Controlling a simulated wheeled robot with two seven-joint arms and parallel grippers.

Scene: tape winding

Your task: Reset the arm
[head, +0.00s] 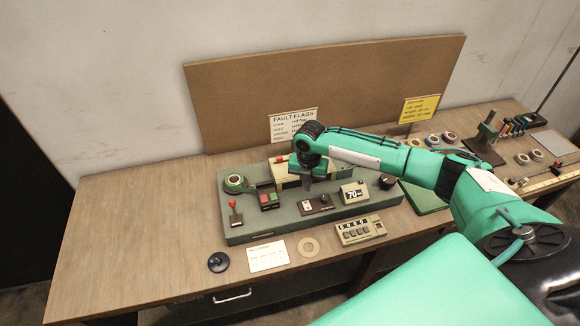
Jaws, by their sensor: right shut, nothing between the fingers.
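My right arm (378,157) is teal with black joints and reaches in from the right across the bench. Its gripper (307,183) points down over the middle of the green winding machine (238,234). The gripper is small in this view; it is shut with nothing between its fingers. It hides part of the cream block (280,169) behind it. I cannot tell whether the fingertips touch the machine. My left gripper is not in view.
The machine carries a tape roll (233,182), a red-knobbed lever (233,205) and a display reading 70 (353,192). The left bench top (130,230) is clear.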

